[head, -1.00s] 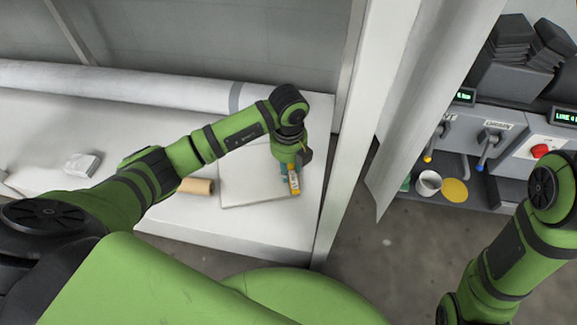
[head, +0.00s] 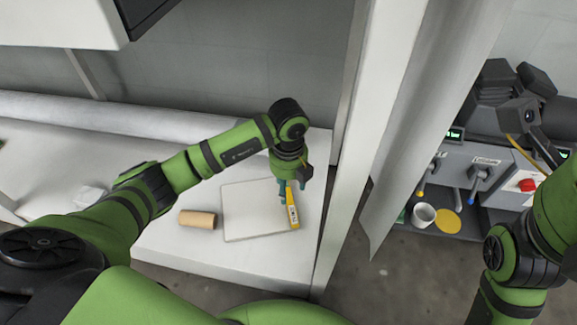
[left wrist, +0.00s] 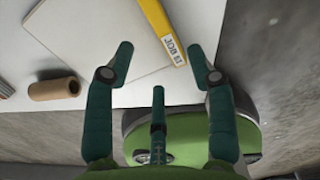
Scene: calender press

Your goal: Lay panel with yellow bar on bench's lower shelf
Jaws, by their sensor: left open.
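A flat off-white panel (head: 248,212) lies on a white shelf (head: 205,255), with a yellow bar (head: 292,208) along its right edge. The bar bears a pale label with dark lettering. My left gripper (head: 292,188) is open over the far end of the bar. In the left wrist view the panel (left wrist: 105,30) and the yellow bar (left wrist: 160,32) lie beyond my open left fingers (left wrist: 161,55), with nothing held between them. My right arm shows at the right of the head view, but I cannot make out its gripper.
A brown cardboard tube (head: 198,219) lies left of the panel. A long white roll (head: 130,115) lies at the back. A white upright (head: 370,130) stands just right of the shelf. Beyond it, a machine has levers, a red button (head: 527,185) and a white cup (head: 424,214).

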